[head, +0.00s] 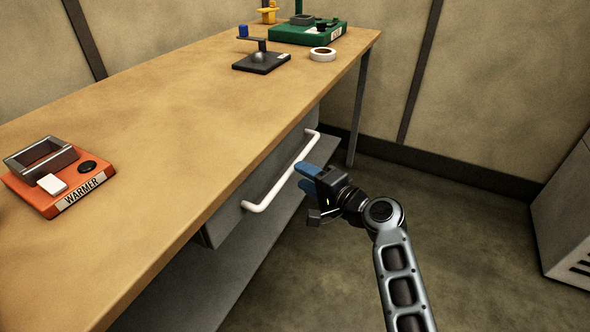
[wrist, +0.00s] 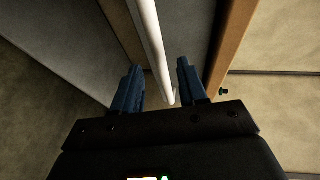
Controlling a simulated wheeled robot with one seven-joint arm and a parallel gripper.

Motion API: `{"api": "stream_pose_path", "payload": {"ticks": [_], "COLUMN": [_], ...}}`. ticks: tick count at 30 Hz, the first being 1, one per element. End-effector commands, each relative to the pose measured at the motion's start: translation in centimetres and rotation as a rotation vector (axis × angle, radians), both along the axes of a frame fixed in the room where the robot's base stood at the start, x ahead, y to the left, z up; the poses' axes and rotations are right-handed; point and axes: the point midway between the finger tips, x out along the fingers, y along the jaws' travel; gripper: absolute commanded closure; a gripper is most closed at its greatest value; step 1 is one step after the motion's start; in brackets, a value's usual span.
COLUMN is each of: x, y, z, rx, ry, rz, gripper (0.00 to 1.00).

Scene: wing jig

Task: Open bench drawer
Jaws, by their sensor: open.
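The grey bench drawer (head: 228,222) sits under the wooden bench top, and its front looks flush or nearly so with the bench. Its white bar handle (head: 283,181) runs along the front. My gripper (head: 304,176) is in front of the handle, with its blue fingers pointing at it. In the wrist view the handle (wrist: 150,45) stretches away between the two open fingers (wrist: 158,88), or just beyond them. I cannot tell whether either finger touches it. Nothing is held.
The bench top (head: 200,110) carries an orange warmer (head: 62,183), a black stand (head: 262,62), a tape roll (head: 322,54) and a green device (head: 305,33). A lower shelf (head: 190,290) lies under the drawer. A grey cabinet (head: 565,215) stands at right. The floor between is clear.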

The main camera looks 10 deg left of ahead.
Motion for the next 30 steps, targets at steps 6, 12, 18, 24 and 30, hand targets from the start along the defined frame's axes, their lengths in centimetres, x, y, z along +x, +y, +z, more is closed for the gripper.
{"api": "stream_pose_path", "payload": {"ticks": [6, 12, 18, 24, 30], "x": [2.3, 3.5, 3.7, 3.7, 3.7], "y": [2.6, 3.8, 4.0, 4.0, 4.0], "z": [-0.7, -1.0, -1.0, -1.0, -1.0], "rx": [0.000, -0.001, -0.001, -0.001, -0.001], "ry": [0.000, -0.001, -0.001, 0.000, 0.000], "rz": [0.000, -0.001, -0.001, -0.001, -0.001], "gripper": [0.58, 0.58, 0.58, 0.64, 0.84]}}
